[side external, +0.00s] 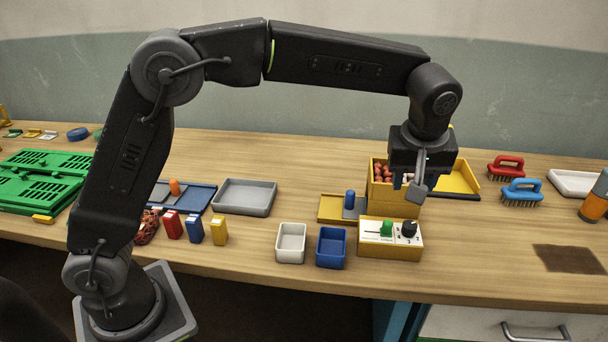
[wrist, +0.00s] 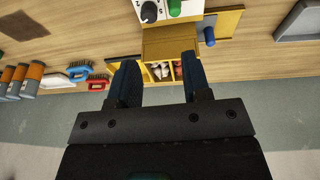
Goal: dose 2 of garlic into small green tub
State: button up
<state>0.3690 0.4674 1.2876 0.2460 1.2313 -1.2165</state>
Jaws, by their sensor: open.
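My gripper (side external: 408,187) hangs open over the yellow compartment box (side external: 397,207); its spread fingers also show in the wrist view (wrist: 159,75). The box holds reddish pieces (side external: 380,173); the wrist view shows pale, pinkish pieces (wrist: 178,70) in one compartment. I cannot tell whether these are garlic. In front stands a control box (side external: 390,251) with a green slider (side external: 386,228) and a black numbered dial (side external: 409,230). The small tubs in view are white (side external: 291,243) and blue (side external: 331,248); I see no small green tub.
A yellow tray with a blue knob (side external: 350,198) lies left of the box. A grey tray (side external: 245,197), small coloured cartons (side external: 195,230) and a green crate (side external: 40,175) lie farther left. Red (side external: 506,167) and blue (side external: 522,191) brushes are on the right.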

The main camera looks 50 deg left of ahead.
jog(key=s+a+r+t+h, duration=0.1)
jog(key=s+a, duration=0.3)
jog(key=s, duration=0.4)
jog(key=s+a+r+m+t+h, duration=0.1)
jog(key=s+a+r+h, duration=0.1)
jog(key=s, duration=0.7)
jog(key=shift+s+a+h, duration=0.15)
jog(key=shift+a+h, duration=0.75)
jog(key=shift+h, duration=0.3)
jog(key=shift+o, duration=0.4)
jog(key=shift+o, duration=1)
jog(key=m+y, duration=0.3)
jog(key=m, duration=0.6)
send_over(410, 223)
jog(key=s, duration=0.5)
notch_tip(410, 223, down, 6)
jog(key=x, duration=1.3)
jog(key=shift+s+a+f, duration=0.2)
jog(key=shift+a, duration=0.1)
